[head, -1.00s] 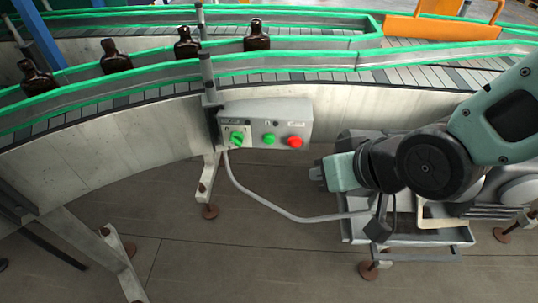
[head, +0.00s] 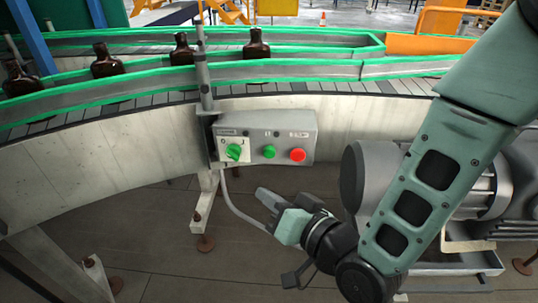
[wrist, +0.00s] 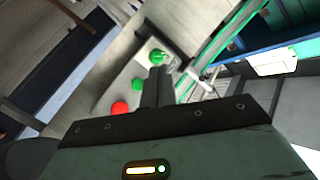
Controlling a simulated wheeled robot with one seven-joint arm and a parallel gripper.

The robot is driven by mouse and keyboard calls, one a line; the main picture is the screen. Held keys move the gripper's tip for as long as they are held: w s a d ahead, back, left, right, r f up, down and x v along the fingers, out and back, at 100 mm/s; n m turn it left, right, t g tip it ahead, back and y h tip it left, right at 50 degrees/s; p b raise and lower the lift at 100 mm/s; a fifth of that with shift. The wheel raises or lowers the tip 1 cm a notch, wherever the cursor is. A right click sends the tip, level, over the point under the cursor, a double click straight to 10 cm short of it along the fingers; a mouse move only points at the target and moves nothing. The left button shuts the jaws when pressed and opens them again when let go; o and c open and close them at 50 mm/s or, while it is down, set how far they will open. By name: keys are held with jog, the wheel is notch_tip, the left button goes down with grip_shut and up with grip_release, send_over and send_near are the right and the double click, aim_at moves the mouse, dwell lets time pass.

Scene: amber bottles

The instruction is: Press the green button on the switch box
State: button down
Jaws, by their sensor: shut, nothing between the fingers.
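The grey switch box (head: 278,131) is fixed to the side of the conveyor. It carries a green rotary knob (head: 233,152) on the left, a green button (head: 269,152) in the middle and a red button (head: 298,154) on the right. My gripper (head: 264,197) is below the box, apart from it, and shut with nothing in it. In the wrist view, the shut fingers (wrist: 157,88) show in front of the box, with the green button (wrist: 137,84) just left of them, the red button (wrist: 120,109) lower left and the knob (wrist: 158,56) above.
The conveyor (head: 110,145) with green rails runs behind the box, carrying several amber bottles (head: 256,45). A grey cable (head: 240,207) hangs from the box near my gripper. A grey motor (head: 368,178) stands to the right, behind my arm.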

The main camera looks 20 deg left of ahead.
jog(key=w+a+p, duration=0.1)
jog(key=w+a, duration=0.1)
jog(key=w, duration=0.6)
jog(key=shift+w, duration=0.3)
jog(key=shift+w, duration=0.1)
dwell(1.8)
jog(key=shift+w+a, duration=0.1)
jog(key=shift+w, duration=0.2)
jog(key=shift+w+a+b, duration=0.1)
jog(key=shift+w+b, duration=0.2)
jog(key=shift+w, duration=0.15)
dwell(0.7)
jog(key=shift+s, duration=0.1)
jog(key=shift+s+d, duration=0.2)
jog(key=shift+s, duration=0.6)
jog(key=shift+s+d+b, duration=0.2)
jog(key=shift+s+b, duration=0.05)
jog(key=shift+s, duration=0.55)
jog(key=shift+s+d+b, duration=0.2)
jog(key=shift+s+b, duration=0.05)
jog(key=shift+s, duration=0.55)
jog(key=shift+s+d+b, duration=0.2)
jog(key=shift+s+b, duration=0.05)
jog(key=shift+s, duration=0.55)
